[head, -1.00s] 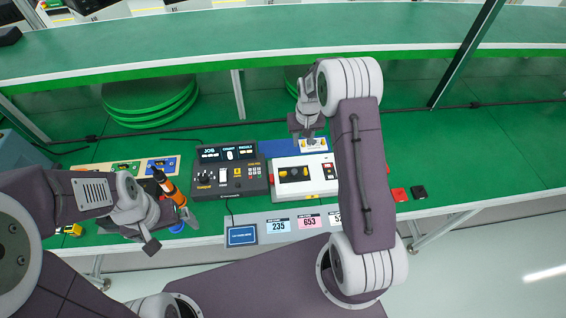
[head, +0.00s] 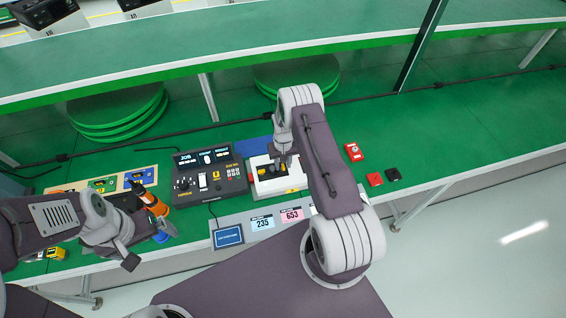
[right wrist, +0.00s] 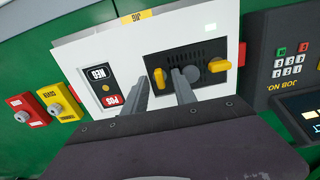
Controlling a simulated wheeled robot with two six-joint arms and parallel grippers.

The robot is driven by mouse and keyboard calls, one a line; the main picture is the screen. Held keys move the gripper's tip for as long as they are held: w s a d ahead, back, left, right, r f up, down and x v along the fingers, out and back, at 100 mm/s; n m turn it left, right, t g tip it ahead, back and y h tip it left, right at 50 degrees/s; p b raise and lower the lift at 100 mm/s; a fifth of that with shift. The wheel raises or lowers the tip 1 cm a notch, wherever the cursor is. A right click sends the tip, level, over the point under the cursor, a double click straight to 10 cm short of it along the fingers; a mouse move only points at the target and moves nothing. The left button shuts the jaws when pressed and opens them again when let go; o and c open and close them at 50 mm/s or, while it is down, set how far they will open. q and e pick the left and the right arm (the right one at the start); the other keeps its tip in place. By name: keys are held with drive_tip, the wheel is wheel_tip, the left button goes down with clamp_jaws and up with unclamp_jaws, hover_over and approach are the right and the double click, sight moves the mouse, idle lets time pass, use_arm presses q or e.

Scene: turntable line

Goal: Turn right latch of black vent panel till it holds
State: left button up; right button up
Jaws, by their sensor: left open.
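The black vent panel (right wrist: 190,66) is set in a white unit (right wrist: 85,50), which also shows in the head view (head: 284,187). In the upside-down right wrist view it bears two yellow latches. The right latch (right wrist: 160,78) is at the panel's left end there, its handle upright in the picture. The other latch (right wrist: 218,66) lies nearly crosswise. My right gripper (right wrist: 162,80) is open, its fingers on either side of the right latch with gaps; contact cannot be told. In the head view my right gripper (head: 281,158) hides part of the panel. My left gripper (head: 151,243) is open and empty, away at the left.
A black control box (head: 208,178) stands close to the white unit. An orange-and-black tool (head: 152,203) is near my left gripper.

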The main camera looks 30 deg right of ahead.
clamp_jaws()
drive_tip(key=shift+f, duration=0.1)
drive_tip(key=m+b, duration=0.2)
drive_tip(key=m, duration=0.1)
drive_tip(key=shift+f, duration=0.15)
drive_tip(key=m+b, duration=0.2)
drive_tip(key=m, duration=0.1)
drive_tip(key=shift+m, duration=0.4)
drive_tip(key=m+b, duration=0.2)
drive_tip(key=m, duration=0.3)
drive_tip(key=shift+r+m+b, duration=0.2)
drive_tip(key=shift+m+b, duration=0.55)
drive_tip(key=shift+m, duration=1.95)
